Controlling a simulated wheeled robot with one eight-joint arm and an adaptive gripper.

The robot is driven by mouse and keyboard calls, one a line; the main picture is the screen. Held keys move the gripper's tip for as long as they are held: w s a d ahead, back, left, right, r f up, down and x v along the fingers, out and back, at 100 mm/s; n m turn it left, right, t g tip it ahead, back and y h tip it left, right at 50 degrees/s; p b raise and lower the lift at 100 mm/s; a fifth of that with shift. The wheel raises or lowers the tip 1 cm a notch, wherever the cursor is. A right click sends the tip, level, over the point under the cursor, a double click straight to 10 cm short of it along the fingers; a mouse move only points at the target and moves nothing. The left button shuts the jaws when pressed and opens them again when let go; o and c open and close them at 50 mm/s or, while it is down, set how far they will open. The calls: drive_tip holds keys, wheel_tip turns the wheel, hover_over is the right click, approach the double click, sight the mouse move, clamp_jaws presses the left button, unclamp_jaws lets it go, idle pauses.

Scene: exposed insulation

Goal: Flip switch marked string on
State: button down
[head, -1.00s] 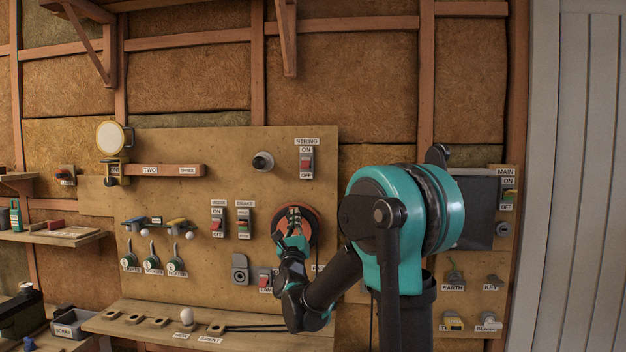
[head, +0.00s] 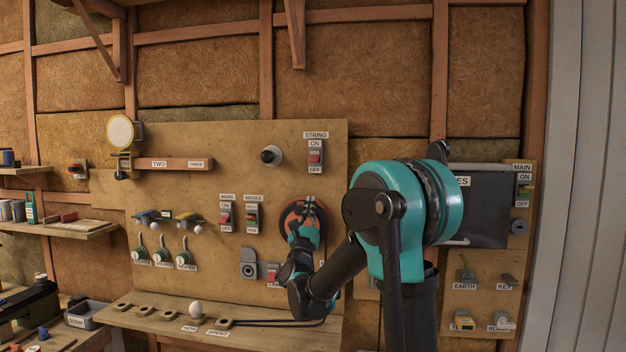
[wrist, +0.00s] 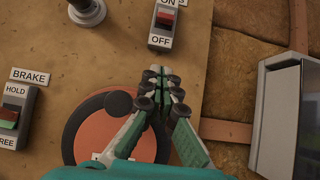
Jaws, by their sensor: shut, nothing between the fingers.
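The STRING switch (head: 315,157) is a grey box with a red rocker on the upper right of the wooden panel, with ON above and OFF below. It also shows at the top of the wrist view (wrist: 165,22), where its upper label is cut off by the frame edge. My gripper (head: 307,205) is shut and empty. In the head view it is below the switch, in front of the orange and black round disc (head: 290,212). In the wrist view its fingertips (wrist: 163,78) point up toward the switch and appear apart from it.
A dark round knob (head: 271,155) sticks out left of the switch. The BRAKE switch (head: 252,215) and another labelled switch (head: 225,217) are left of the disc. A grey box (head: 480,210) stands at right. A shelf with a white bulb (head: 195,309) runs below.

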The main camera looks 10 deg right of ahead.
sight(316, 173)
drive_tip(key=x, duration=0.9)
drive_tip(key=shift+w+d+r, duration=0.1)
drive_tip(key=shift+w+r, duration=0.1)
drive_tip(key=shift+w, duration=0.15)
drive_tip(key=shift+s+r, duration=0.3)
drive_tip(key=shift+r, duration=0.3)
drive_tip(key=shift+s+r, duration=0.25)
drive_tip(key=shift+r, duration=0.35)
drive_tip(key=shift+s+a+r, duration=0.1)
drive_tip(key=shift+s+r, duration=0.05)
drive_tip(key=shift+r, duration=0.2)
drive_tip(key=shift+s+a+r, duration=0.1)
drive_tip(key=shift+a+r, duration=0.05)
drive_tip(key=shift+r, duration=0.2)
